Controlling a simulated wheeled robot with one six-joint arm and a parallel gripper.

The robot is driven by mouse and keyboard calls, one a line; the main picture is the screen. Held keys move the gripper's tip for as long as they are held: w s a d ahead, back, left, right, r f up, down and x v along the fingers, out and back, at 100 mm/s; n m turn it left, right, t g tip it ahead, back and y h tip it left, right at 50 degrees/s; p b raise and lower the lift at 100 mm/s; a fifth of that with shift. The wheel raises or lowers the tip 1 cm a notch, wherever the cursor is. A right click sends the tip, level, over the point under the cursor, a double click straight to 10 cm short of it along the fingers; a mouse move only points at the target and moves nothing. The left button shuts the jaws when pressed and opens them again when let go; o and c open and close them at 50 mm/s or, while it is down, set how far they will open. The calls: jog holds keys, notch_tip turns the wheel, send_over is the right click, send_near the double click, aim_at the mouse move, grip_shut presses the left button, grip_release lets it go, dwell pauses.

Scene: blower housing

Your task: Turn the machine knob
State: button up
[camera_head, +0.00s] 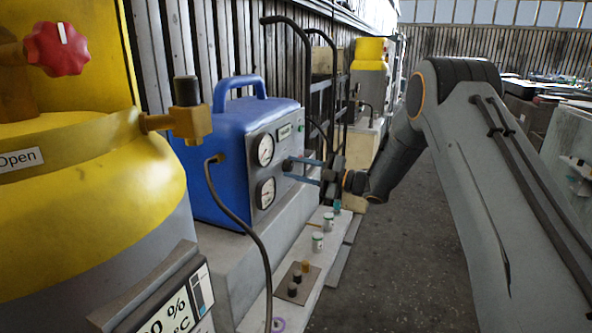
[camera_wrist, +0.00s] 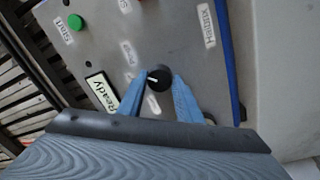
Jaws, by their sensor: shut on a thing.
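The machine is a blue box (camera_head: 228,120) with a handle on top and a grey front panel with two round gauges. In the wrist view its grey panel (camera_wrist: 105,40) fills the upper part. A small black knob (camera_wrist: 159,77) with a white pointer line sits on the panel. My gripper (camera_wrist: 158,84) has its two blue fingers on either side of the knob, shut on it. In the head view my gripper (camera_head: 290,166) reaches the panel from the right, beside the gauges; the knob is mostly hidden there by the fingers.
A yellow tank (camera_head: 90,170) with a red knob (camera_head: 57,48) stands at the near left. A dark hose (camera_head: 236,213) hangs before the machine. Small jars (camera_head: 318,241) stand on a low ledge below. In the wrist view a green button (camera_wrist: 76,22) and a Ready display (camera_wrist: 102,91) are nearby.

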jog(key=shift+m, duration=2)
jog(key=o, duration=1)
jog(key=shift+o, duration=0.2)
jog(key=shift+d, duration=0.1)
jog(key=v, duration=0.7)
jog(key=shift+s+d+b, duration=0.2)
jog(key=shift+d+b, duration=0.1)
jog(key=shift+b, duration=0.15)
